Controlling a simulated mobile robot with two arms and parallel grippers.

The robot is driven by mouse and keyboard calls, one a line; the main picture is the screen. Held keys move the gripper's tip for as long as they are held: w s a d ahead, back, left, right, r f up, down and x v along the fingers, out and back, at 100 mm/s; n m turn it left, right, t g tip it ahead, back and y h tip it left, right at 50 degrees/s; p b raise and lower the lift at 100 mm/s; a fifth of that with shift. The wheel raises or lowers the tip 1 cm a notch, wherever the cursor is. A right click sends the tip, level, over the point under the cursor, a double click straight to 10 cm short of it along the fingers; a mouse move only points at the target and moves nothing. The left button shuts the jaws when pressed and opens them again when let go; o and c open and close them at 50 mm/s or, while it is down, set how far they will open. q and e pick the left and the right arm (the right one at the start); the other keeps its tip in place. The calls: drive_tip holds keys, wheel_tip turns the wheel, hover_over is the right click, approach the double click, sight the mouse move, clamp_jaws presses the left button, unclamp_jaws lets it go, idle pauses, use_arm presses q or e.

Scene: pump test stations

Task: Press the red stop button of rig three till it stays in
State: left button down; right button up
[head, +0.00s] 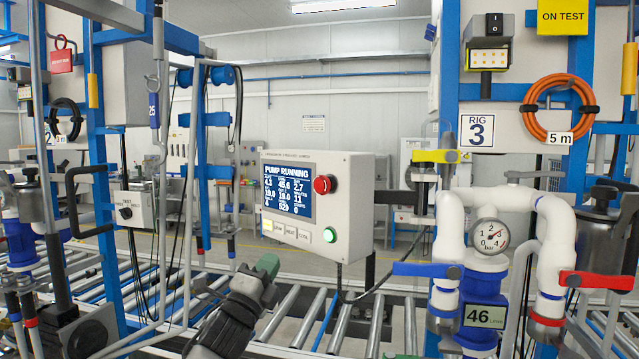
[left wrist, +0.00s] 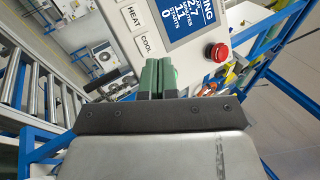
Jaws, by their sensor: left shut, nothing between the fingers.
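The red stop button (head: 324,184) sits at the upper right of the grey control box (head: 345,225) beside the RIG 3 sign (head: 477,130). The box's screen (head: 288,190) reads PUMP RUNNING. A green button (head: 330,234) is at its lower right. My left gripper (head: 268,265), with green fingertips, is shut and empty, below and left of the red button, in front of the box's lower edge. In the left wrist view the closed fingers (left wrist: 158,76) point at the box, and the red button (left wrist: 217,52) is to their right, apart from them. My right gripper is not in view.
A roller conveyor (head: 290,315) runs below the box. A black cable (head: 385,290) hangs under the box.

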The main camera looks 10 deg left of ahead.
sight(321, 186)
use_arm(q)
drive_tip(key=s+d+r+m+t+h, duration=0.1)
drive_tip(key=s+r+m+h, duration=0.1)
drive_tip(key=r, duration=0.5)
drive_tip(key=s+d+r+m+t+h, duration=0.1)
drive_tip(key=s+r+m+h, duration=0.1)
drive_tip(key=r, duration=0.6)
drive_tip(key=shift+s+r+m+p, duration=0.35)
drive_tip(key=shift+s+m, duration=0.55)
drive_tip(key=shift+s, duration=0.35)
drive_tip(key=shift+f, duration=0.1)
drive_tip(key=w+d, duration=0.4)
drive_tip(key=w, duration=0.3)
drive_tip(key=shift+w+d, duration=0.3)
drive_tip(key=shift+w+b, duration=0.1)
drive_tip(key=shift+b, duration=0.2)
drive_tip(key=shift+w+d, duration=0.25)
drive_tip(key=shift+w+d, duration=0.2)
drive_tip(key=shift+w, duration=0.15)
idle(0.6)
drive_tip(key=shift+s+a, duration=0.45)
drive_tip(key=shift+s, duration=0.3)
